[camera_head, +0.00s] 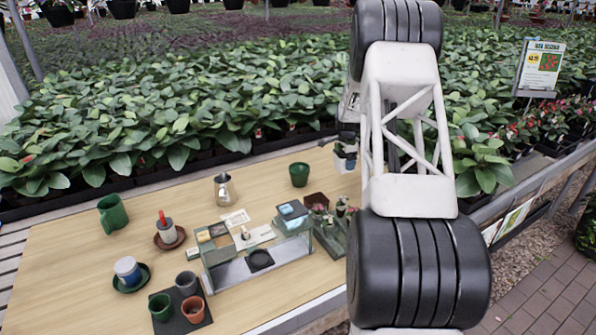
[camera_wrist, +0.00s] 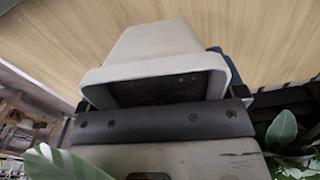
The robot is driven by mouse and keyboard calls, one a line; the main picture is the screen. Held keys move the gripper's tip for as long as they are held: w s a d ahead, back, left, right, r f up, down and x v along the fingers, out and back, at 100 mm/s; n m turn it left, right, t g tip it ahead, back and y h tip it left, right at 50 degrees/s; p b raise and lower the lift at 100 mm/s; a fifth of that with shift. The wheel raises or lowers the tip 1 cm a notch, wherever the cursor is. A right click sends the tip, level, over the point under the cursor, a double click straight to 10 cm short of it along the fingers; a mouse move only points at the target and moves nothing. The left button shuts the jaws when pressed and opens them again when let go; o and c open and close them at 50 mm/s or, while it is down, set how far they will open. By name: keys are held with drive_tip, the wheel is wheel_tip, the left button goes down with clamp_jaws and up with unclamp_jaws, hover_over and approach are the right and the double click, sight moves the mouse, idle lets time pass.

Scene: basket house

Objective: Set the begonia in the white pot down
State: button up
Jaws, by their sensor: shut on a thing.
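The white pot (camera_head: 345,161) shows in the head view at the far right edge of the wooden table, partly hidden by my arm. Some green leaf shows at its rim, but little of the begonia can be made out. My gripper (camera_head: 347,138) is at the top of the pot and shut on it. In the wrist view the pot (camera_wrist: 155,45) is close in front of the camera, over bare wood, with its rim towards me and its inside dark. The fingertips are mostly hidden. I cannot tell whether the pot's base touches the table (camera_head: 75,245).
A green pot (camera_head: 299,174) and a metal jug (camera_head: 224,190) stand left of the white pot. A glass case (camera_head: 258,250) and a tray of small plants (camera_head: 332,235) are nearer. Dense leafy plants (camera_head: 180,110) line the back.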

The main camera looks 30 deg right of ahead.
drive_tip(key=shift+r, duration=0.15)
wheel_tip(320, 180, up, 5)
drive_tip(key=shift+w+a+r, duration=0.1)
drive_tip(key=shift+r, duration=0.1)
drive_tip(key=w+a+n, duration=0.2)
drive_tip(key=w+a, duration=0.2)
drive_tip(key=a, duration=1)
drive_tip(key=w+a+n, duration=0.3)
drive_tip(key=w+a, duration=0.2)
drive_tip(key=a, duration=0.9)
drive_tip(key=w+a+n, duration=0.2)
drive_tip(key=w+a, duration=0.2)
drive_tip(key=a, duration=1.1)
drive_tip(key=s+a+n, duration=0.3)
drive_tip(key=a+n, duration=0.2)
drive_tip(key=a, duration=2.3)
drive_tip(key=s+a+n, duration=0.3)
drive_tip(key=s+a, duration=0.4)
drive_tip(key=a, duration=0.6)
drive_tip(key=s+a+n, duration=0.2)
drive_tip(key=s+a, duration=0.6)
drive_tip(key=a, duration=0.5)
drive_tip(key=s+a+n, duration=0.3)
drive_tip(key=s+a, duration=0.4)
drive_tip(key=a, duration=0.6)
drive_tip(key=shift+s+d+f, duration=0.1)
drive_tip(key=shift+f, duration=2.6)
